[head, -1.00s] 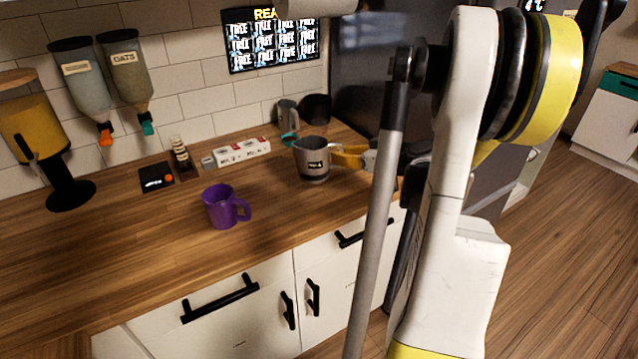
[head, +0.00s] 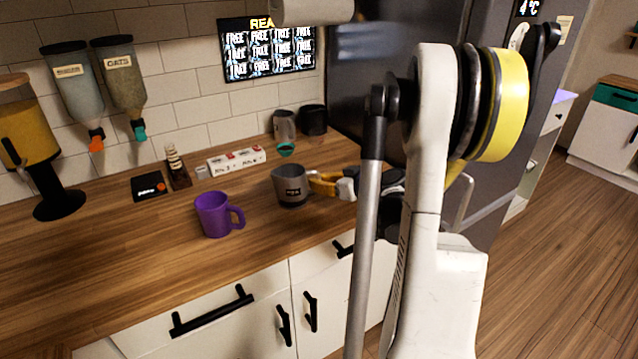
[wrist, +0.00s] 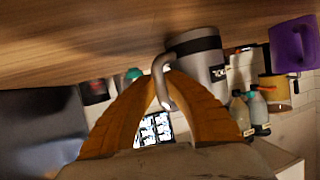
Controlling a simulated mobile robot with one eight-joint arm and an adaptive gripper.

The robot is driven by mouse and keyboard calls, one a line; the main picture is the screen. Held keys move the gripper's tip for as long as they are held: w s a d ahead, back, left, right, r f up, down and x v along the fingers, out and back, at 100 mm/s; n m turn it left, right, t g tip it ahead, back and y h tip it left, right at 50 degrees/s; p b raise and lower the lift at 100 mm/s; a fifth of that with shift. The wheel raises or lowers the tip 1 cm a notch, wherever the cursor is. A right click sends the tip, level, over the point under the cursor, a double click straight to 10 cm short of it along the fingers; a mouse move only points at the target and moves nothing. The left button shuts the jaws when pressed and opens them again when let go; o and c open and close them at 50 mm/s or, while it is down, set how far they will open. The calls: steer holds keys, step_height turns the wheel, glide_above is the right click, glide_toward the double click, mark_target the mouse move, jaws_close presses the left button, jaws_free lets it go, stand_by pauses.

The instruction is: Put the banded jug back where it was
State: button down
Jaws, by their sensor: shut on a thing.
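The banded jug (head: 291,186) is grey with a dark band and a small label. In the head view it is upright at the counter's right part, right of the purple mug. My gripper (head: 316,182), with yellow fingers, reaches it from the right and is shut on its handle. The wrist view, turned upside down, shows the fingers (wrist: 163,82) closed around the handle of the jug (wrist: 200,62). I cannot tell whether the jug's base touches the wooden counter (head: 130,260).
A purple mug (head: 214,214) stands left of the jug. Behind are a white block (head: 237,159), a black pad (head: 149,186), a teal item (head: 286,150), a grey vessel (head: 284,124) and a black container (head: 313,119). The front left counter is clear.

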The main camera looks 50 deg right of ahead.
steer(key=c, duration=1.6)
jaws_free()
steer(key=shift+f, duration=0.1)
steer(key=shift+o, duration=0.3)
steer(key=shift+s+r+p, duration=0.2)
steer(key=shift+r+p, duration=0.1)
steer(key=shift+r, duration=0.05)
steer(key=p+v, duration=0.3)
steer(key=v, duration=0.9)
steer(key=w+a+r+g+y, duration=0.1)
steer(key=w+a+g, duration=0.15)
steer(key=a, duration=0.65)
steer(key=w+a+g+y, duration=0.1)
steer(key=w+a+g, duration=0.15)
steer(key=a, duration=0.65)
steer(key=s+a+r+h, duration=0.1)
steer(key=s+a, duration=0.4)
steer(key=a, duration=0.4)
steer(key=s+a+r+g+h, duration=0.1)
steer(key=s+a, duration=0.4)
steer(key=a, duration=0.5)
steer(key=shift+s+a+g, duration=0.2)
steer(key=shift+s+g, duration=0.1)
